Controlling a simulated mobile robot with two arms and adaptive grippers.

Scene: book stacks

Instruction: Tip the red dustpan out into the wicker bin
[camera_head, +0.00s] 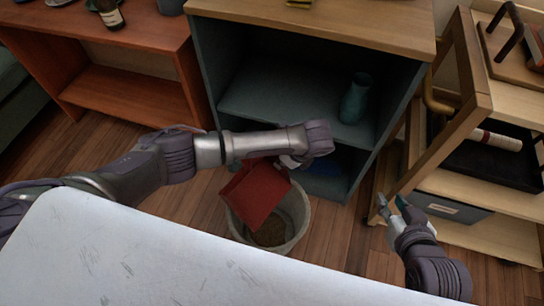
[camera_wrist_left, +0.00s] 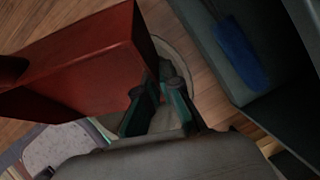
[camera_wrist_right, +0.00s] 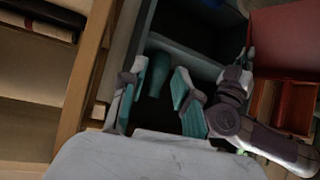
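The red dustpan (camera_head: 257,192) hangs steeply tilted over the wicker bin (camera_head: 299,222), overlapping its opening. The bin stands on the floor and its brown inside shows below the pan. My left gripper (camera_head: 287,161) is above the bin; in the left wrist view its fingers (camera_wrist_left: 160,92) are closed at the edge of the dustpan (camera_wrist_left: 85,65). The exact grip is partly hidden. I cannot see any debris on the pan. My right gripper (camera_head: 388,205) is to the right of the bin, apart from it; the right wrist view shows its fingers (camera_wrist_right: 157,97) spread and empty.
A pale table (camera_head: 130,255) lies in front, partly below my left arm. A blue-grey open cabinet (camera_head: 225,75) with a teal vase (camera_head: 355,98) stands behind the bin. A wooden cart (camera_head: 455,125) stands at the right. Wooden floor (camera_head: 345,240) is clear between bin and cart.

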